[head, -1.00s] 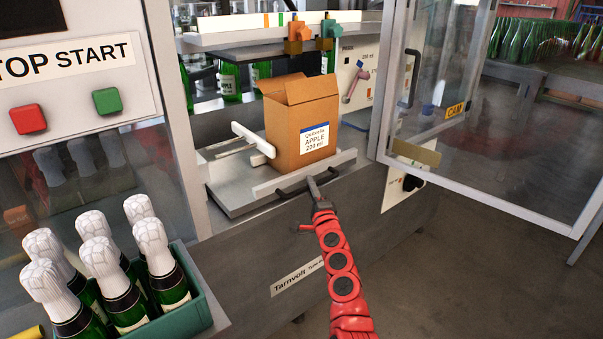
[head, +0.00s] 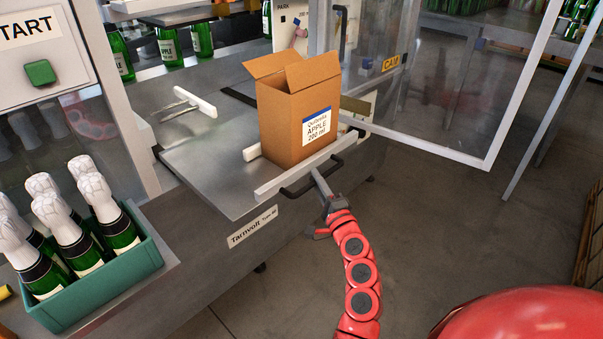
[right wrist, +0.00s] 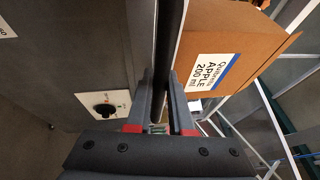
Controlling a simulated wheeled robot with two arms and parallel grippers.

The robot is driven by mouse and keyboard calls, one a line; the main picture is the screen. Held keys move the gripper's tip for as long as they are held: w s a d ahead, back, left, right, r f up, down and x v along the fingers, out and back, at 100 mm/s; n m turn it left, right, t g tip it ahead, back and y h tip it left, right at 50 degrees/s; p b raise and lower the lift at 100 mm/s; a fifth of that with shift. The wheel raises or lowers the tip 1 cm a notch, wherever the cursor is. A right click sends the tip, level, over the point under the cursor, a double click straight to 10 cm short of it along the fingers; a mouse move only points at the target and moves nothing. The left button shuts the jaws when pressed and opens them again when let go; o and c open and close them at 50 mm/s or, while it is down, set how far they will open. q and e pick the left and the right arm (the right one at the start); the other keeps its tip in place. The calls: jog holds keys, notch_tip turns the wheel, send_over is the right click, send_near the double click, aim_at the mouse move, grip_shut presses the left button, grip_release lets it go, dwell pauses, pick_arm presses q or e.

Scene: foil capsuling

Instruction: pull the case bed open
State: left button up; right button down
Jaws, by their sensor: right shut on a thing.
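The case bed (head: 205,170) is a grey metal plate that juts out from the machine. A pale bar with a dark handle (head: 297,190) runs along its front edge. An open cardboard box (head: 285,118) labelled "APPLE 200 ml" stands upright on the bed near that bar. My right gripper (head: 322,182) is shut on the dark handle at the front of the bed. In the right wrist view its fingers (right wrist: 162,110) close around the dark handle bar, with the box beside it. My left gripper is out of view.
A green crate (head: 115,283) of foil-topped bottles stands at the left. A clear guard door (head: 450,80) hangs open at the right. Floor in front of the bed is clear.

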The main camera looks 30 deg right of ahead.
jog(key=s+d, duration=0.2)
jog(key=s, duration=0.4)
jog(key=shift+d+b, duration=0.25)
jog(key=shift+b, duration=0.15)
jog(key=shift+s+r, duration=0.1)
jog(key=c, duration=1.1)
grip_release()
jog(key=shift+s+a+f+b, duration=0.15)
jog(key=shift+s+f, duration=0.4)
jog(key=shift+s, duration=2.3)
jog(key=shift+s+a+f+b, duration=0.15)
jog(key=shift+s+f, duration=0.35)
jog(key=shift+s, duration=2.35)
jog(key=shift+s+a+f+b, duration=0.15)
jog(key=shift+s+f, duration=0.4)
jog(key=shift+s, duration=2.3)
